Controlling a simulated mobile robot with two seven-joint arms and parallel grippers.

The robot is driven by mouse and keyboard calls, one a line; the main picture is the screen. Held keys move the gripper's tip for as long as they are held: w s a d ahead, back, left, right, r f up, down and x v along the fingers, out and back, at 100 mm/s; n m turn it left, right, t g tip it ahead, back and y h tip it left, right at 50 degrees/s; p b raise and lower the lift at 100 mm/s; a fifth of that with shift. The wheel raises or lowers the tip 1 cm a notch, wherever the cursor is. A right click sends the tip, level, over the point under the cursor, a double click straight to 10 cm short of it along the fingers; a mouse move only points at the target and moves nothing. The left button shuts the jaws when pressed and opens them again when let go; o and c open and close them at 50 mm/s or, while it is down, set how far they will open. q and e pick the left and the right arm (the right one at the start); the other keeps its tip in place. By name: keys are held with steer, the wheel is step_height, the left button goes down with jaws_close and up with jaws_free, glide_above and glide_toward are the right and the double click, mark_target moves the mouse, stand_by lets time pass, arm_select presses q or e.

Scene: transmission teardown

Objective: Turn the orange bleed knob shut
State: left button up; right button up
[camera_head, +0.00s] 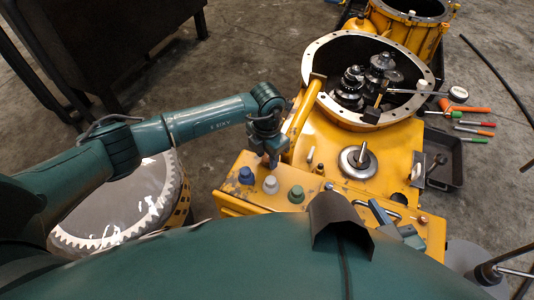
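A yellow panel box (232,198) stands at the front of the yellow transmission housing. On its top are a blue knob (246,175), a white knob (270,184) and a green knob (296,194). A small copper-orange round piece (423,219) sits at the panel's right end; I cannot tell whether it is the bleed knob. My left gripper (271,161) points down over the panel's back edge, just behind the white knob; its fingers are too small to read. My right gripper (397,226) shows partly over the panel's right part, near the copper-orange piece; my own body hides much of it.
The open housing (318,62) holds dark gears (352,88). A black tray (447,170) and several coloured-handled tools (473,130) lie to the right. A large toothed ring (100,243) is at the left under my arm. A dark bench (110,40) stands at the back left.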

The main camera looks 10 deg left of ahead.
arm_select(q)
steer(key=c, duration=0.7)
steer(key=shift+m, duration=0.3)
arm_select(e)
steer(key=shift+f, duration=0.1)
arm_select(q)
steer(key=m+b, duration=0.1)
steer(key=m, duration=0.1)
steer(key=shift+f+m, duration=0.1)
steer(key=shift+m, duration=0.3)
steer(key=m+b, duration=0.2)
steer(key=m, duration=0.1)
steer(key=shift+m, duration=0.3)
steer(key=m+b, duration=0.2)
steer(key=m, duration=0.1)
steer(key=shift+m, duration=0.3)
steer(key=m+b, duration=0.2)
steer(key=m, duration=0.2)
steer(key=shift+m+b, duration=0.75)
steer(key=shift+m, duration=0.85)
arm_select(e)
steer(key=shift+w+a+n+t+y, duration=0.2)
steer(key=shift+a+n+t+y, duration=0.4)
steer(key=shift+t+y, duration=0.45)
steer(key=shift+w+a+n+t+y, duration=0.2)
steer(key=shift+a+n+t+y, duration=0.5)
steer(key=shift+t, duration=0.55)
steer(key=shift+d+r, duration=0.15)
steer(key=shift+r, duration=0.05)
